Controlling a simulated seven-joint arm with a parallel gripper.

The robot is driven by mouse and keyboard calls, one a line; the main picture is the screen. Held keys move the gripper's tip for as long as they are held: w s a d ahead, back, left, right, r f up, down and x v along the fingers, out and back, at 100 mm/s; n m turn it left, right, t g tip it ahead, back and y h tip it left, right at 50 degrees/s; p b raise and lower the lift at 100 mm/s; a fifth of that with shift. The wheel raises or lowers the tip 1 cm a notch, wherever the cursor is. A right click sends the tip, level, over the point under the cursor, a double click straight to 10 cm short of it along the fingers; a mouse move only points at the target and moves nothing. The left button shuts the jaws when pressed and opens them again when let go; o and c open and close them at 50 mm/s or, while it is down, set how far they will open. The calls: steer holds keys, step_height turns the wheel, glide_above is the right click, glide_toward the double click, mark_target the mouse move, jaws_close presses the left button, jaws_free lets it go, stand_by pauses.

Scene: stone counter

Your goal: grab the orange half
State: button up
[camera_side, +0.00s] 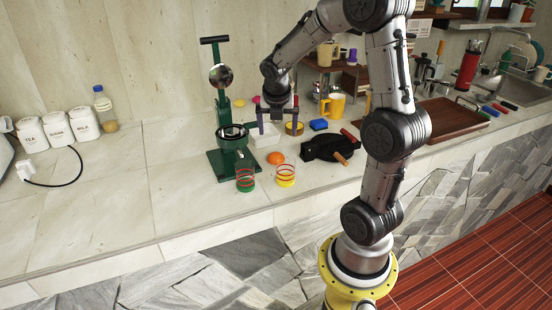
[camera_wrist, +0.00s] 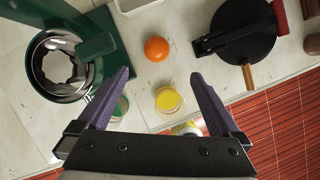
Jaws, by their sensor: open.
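The orange half (camera_side: 276,158) lies on the stone counter, its rounded orange side showing, just right of the green press. In the wrist view the orange half (camera_wrist: 156,48) is in the upper middle, beyond the fingertips and roughly centred between them. My gripper (camera_side: 278,128) is in the air above the counter, behind the orange half in the side view, pointing down.
The green press (camera_side: 222,130) stands close left of the orange half. A glass with yellow contents (camera_side: 286,177) and a green one (camera_side: 245,180) stand in front. A black pan-like press (camera_side: 325,147) lies right. A white tray (camera_side: 265,136) is behind. The counter's left is mostly clear.

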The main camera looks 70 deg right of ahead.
glide_above(276, 155)
steer(key=s+a, duration=0.2)
steer(key=f, duration=0.6)
steer(key=shift+w+a+f, duration=0.15)
steer(key=shift+w+f, duration=0.1)
steer(key=shift+f, duration=0.1)
steer(key=shift+w+x, duration=0.15)
steer(key=shift+x, duration=1.35)
steer(key=shift+w+x, duration=0.2)
steer(key=shift+x, duration=1.3)
steer(key=shift+a, duration=0.1)
steer(key=c, duration=1.4)
